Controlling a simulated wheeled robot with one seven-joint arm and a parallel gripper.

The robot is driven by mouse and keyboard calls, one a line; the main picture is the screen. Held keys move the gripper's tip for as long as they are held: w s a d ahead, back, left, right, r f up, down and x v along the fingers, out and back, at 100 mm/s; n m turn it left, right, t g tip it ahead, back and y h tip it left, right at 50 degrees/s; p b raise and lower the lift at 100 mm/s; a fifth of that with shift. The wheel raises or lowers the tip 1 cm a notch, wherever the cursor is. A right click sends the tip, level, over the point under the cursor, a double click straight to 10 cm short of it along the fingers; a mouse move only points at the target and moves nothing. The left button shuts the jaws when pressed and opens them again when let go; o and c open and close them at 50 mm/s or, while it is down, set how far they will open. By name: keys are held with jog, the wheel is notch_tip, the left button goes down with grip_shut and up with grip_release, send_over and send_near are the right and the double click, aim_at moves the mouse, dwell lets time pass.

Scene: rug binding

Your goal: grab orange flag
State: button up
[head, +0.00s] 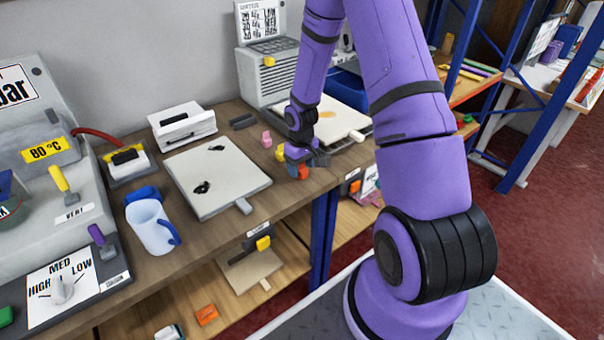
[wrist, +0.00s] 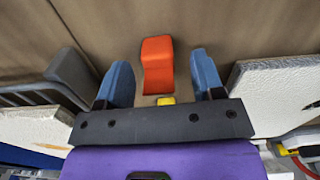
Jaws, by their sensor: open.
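The orange flag (wrist: 157,62) is a small bent orange piece on the brown bench top. In the wrist view it lies ahead of and between the two blue fingers of my gripper (wrist: 160,78), with a gap on both sides. My gripper is open and not closed on anything. A small yellow bit (wrist: 166,100) shows close to my gripper's palm.
A white board (head: 217,177) lies left of my gripper, and another pale board (head: 335,124) lies behind it. A pink piece (head: 266,139) and yellow piece (head: 280,153) stand close by. A blue jug (head: 152,226) is farther left. Another orange piece (head: 207,315) lies on the lower shelf.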

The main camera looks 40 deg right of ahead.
jog(key=shift+f, duration=0.95)
jog(key=c, duration=1)
jog(key=shift+r, duration=0.15)
